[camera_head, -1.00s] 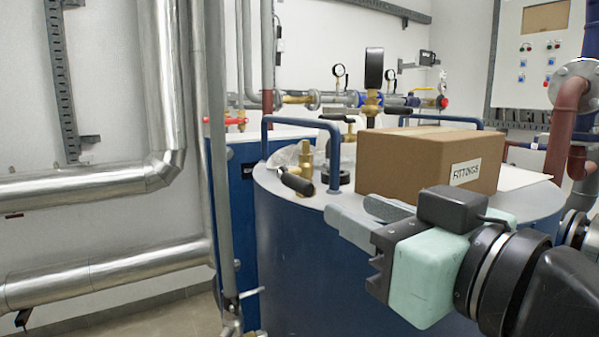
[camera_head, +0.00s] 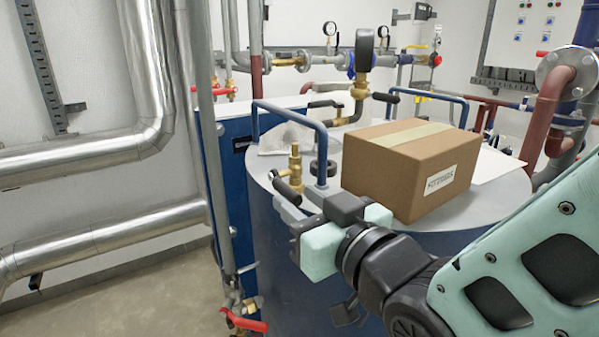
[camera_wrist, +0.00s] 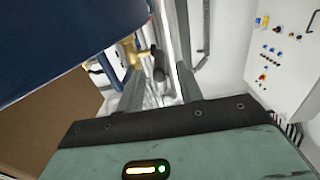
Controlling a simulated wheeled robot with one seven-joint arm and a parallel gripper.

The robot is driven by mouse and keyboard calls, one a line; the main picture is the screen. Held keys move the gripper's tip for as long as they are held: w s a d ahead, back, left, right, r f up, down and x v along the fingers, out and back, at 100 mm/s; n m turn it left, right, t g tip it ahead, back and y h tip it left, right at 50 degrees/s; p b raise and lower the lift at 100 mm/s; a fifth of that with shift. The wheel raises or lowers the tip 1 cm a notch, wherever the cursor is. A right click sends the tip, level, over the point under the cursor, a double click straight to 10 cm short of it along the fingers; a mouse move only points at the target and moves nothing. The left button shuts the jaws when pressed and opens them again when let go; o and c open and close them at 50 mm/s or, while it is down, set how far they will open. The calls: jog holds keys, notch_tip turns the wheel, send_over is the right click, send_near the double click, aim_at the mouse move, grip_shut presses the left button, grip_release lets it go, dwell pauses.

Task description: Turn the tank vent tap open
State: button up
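The brass vent tap (camera_head: 295,165) stands upright on the lid of the blue tank (camera_head: 265,235), near the front left. Its black handle (camera_head: 289,192) slants down and to the right. My gripper (camera_head: 296,207) is just in front of and below the handle, at the tank's rim. In the wrist view the brass tap (camera_wrist: 131,52) and its black handle (camera_wrist: 159,66) appear beyond the gap between my two fingers (camera_wrist: 150,88). The fingers are apart, with nothing held. I cannot tell whether either finger touches the handle.
A cardboard box (camera_head: 405,165) stands on the lid, right of the tap and close to my arm. A blue rail (camera_head: 322,150) rises behind the tap. A pipe with other black-handled valves (camera_head: 360,90) is farther back. A grey vertical pipe (camera_head: 212,170) stands to the left.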

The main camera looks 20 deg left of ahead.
aim_at(282, 182)
jog(key=p+x, duration=0.1)
jog(key=x, duration=0.4)
jog(key=shift+w+a, duration=0.25)
grip_shut()
